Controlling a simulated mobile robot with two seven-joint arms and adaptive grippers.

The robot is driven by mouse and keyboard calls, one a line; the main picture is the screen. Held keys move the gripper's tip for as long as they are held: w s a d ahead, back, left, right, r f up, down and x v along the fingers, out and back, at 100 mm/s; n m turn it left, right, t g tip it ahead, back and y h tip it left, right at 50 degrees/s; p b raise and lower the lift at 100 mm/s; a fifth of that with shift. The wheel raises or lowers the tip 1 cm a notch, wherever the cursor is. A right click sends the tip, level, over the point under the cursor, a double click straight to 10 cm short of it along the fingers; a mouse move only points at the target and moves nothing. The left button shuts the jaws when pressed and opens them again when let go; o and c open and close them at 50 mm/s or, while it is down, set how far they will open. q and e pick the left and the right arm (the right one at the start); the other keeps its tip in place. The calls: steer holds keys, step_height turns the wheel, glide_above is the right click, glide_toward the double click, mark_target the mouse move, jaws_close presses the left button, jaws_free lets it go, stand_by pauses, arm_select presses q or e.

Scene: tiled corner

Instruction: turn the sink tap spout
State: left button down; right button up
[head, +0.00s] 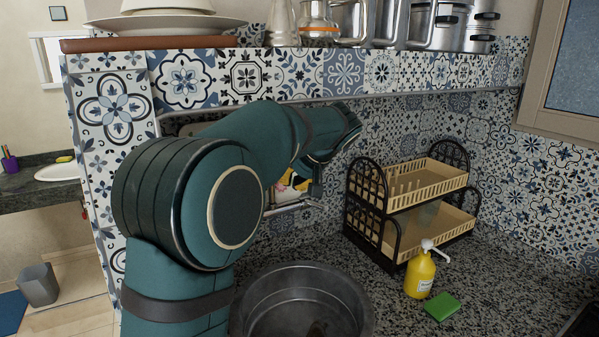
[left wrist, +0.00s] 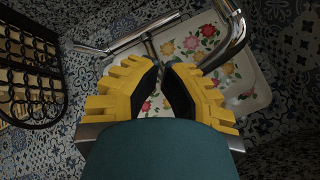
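The sink tap shows in the head view as a chrome tube (head: 290,207) beside my left gripper, partly hidden by my arm. In the left wrist view a thick curved chrome pipe (left wrist: 234,38), which looks like the spout, lies at the upper right. A thinner chrome bar (left wrist: 140,35) crosses the upper left. My left gripper (left wrist: 161,72) has yellow fingers with black pads. My right gripper is out of view.
A round dark basin (head: 300,305) sits in the counter below. A two-tier dish rack (head: 388,225), a yellow soap bottle (head: 420,275) and a green sponge (head: 441,307) stand to the right. A tiled ledge (head: 300,72) with pots is above my arm. A flowered tray (left wrist: 258,92) lies behind the fingers.

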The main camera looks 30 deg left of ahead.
arm_select(q)
steer(key=s+a+f, duration=0.1)
steer(key=a+f, duration=0.1)
steer(key=a, duration=0.3)
steer(key=shift+a, duration=0.35)
steer(key=shift+s+a+r, duration=0.1)
steer(key=shift+s+a, duration=0.45)
steer(key=shift+a, duration=0.25)
steer(key=shift+w+d, duration=0.1)
steer(key=shift+d, duration=0.05)
